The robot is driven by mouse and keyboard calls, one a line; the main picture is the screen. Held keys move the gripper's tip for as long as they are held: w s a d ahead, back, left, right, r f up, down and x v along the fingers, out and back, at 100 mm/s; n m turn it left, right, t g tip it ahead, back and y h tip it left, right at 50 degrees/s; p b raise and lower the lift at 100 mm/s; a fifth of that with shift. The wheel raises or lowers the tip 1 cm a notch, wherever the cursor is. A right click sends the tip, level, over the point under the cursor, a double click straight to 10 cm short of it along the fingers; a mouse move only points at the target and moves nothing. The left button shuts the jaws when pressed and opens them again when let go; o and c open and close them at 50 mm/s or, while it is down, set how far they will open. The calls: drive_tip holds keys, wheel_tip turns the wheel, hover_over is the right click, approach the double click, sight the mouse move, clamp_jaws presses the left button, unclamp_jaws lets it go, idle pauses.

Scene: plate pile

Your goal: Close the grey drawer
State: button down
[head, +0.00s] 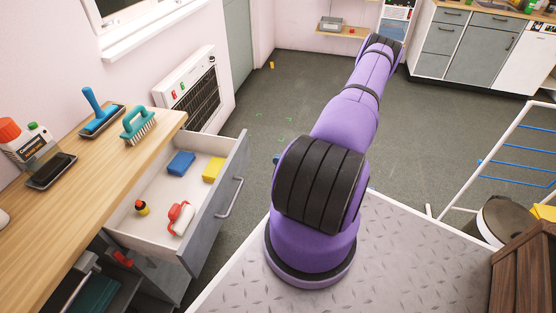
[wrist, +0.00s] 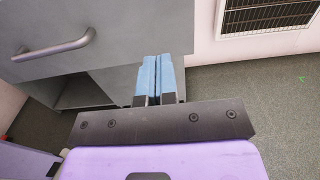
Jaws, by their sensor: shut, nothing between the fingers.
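The grey drawer (head: 222,206) stands pulled out from under the wooden worktop in the head view. Its bar handle (head: 230,198) is on the front face. Inside lie a blue sponge (head: 181,163), a yellow sponge (head: 213,169), a red and white bottle (head: 180,218) and a small yellow bottle with a dark and red top (head: 142,208). In the wrist view, the grey drawer front (wrist: 110,40) and its handle (wrist: 55,45) fill the upper left. My gripper (wrist: 160,62) is shut and empty, its blue fingertips in front of the drawer front's right part; contact cannot be told. In the head view my arm hides it.
The worktop (head: 95,185) holds a blue-handled squeegee (head: 99,118), a teal brush (head: 138,125) and a white bottle with a red cap (head: 28,140). A wall heater (head: 190,90) is behind the drawer. Grey floor (head: 285,95) beyond is mostly clear. A wooden crate (head: 522,265) stands at right.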

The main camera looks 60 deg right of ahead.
sight(245, 154)
drive_tip(key=x, duration=1.1)
drive_tip(key=shift+w, duration=0.1)
drive_tip(key=x, duration=2.6)
drive_tip(key=shift+w+f, duration=0.15)
drive_tip(key=shift+w+a, duration=0.15)
drive_tip(key=shift+w, duration=0.1)
